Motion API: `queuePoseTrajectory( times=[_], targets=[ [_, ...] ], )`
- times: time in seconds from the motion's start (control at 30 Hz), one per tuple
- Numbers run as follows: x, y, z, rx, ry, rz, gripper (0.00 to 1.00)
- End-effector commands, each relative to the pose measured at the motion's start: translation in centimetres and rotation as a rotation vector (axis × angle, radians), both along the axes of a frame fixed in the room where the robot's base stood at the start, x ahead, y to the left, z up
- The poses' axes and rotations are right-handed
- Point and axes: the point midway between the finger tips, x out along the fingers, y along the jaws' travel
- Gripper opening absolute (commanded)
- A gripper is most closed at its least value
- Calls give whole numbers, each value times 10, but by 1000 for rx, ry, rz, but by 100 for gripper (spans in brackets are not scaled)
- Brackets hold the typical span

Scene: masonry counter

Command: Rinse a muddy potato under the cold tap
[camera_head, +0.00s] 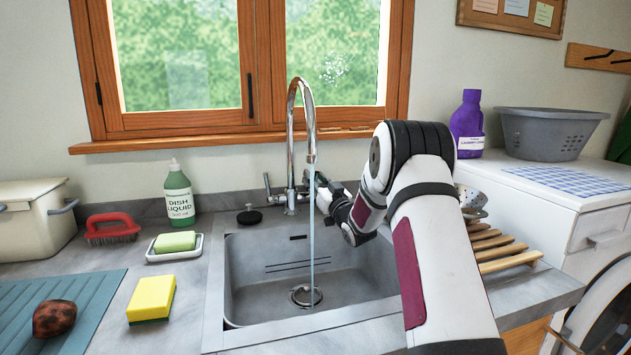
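A brown potato (55,318) with dark patches lies on the blue-green ribbed mat (95,290) at the lower left. The chrome tap (291,130) stands behind the grey sink (255,290), and a stream of water (312,240) runs from its spout down to the drain. The tap's left lever (268,184) shows; its right side is partly hidden by my gripper. My gripper (318,188) is at the right side of the tap base, behind the water stream. Its fingers are small and partly covered, so I cannot tell whether they are open, shut or touching the tap.
A yellow sponge (152,297), a soap dish (174,248) with green soap, a red brush (112,228) and a dish liquid bottle (179,194) stand left of the sink. A wooden rack (498,248) lies to the right. The sink basin looks empty apart from the water.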

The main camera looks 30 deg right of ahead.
Motion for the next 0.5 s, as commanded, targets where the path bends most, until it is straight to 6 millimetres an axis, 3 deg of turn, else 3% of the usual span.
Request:
queuePoseTrajectory(
  times=[0.27,0.5],
  targets=[
    [-5,0,-2,0,1,0,31],
    [-43,2,-12,2,3,-1,31]
  ],
)
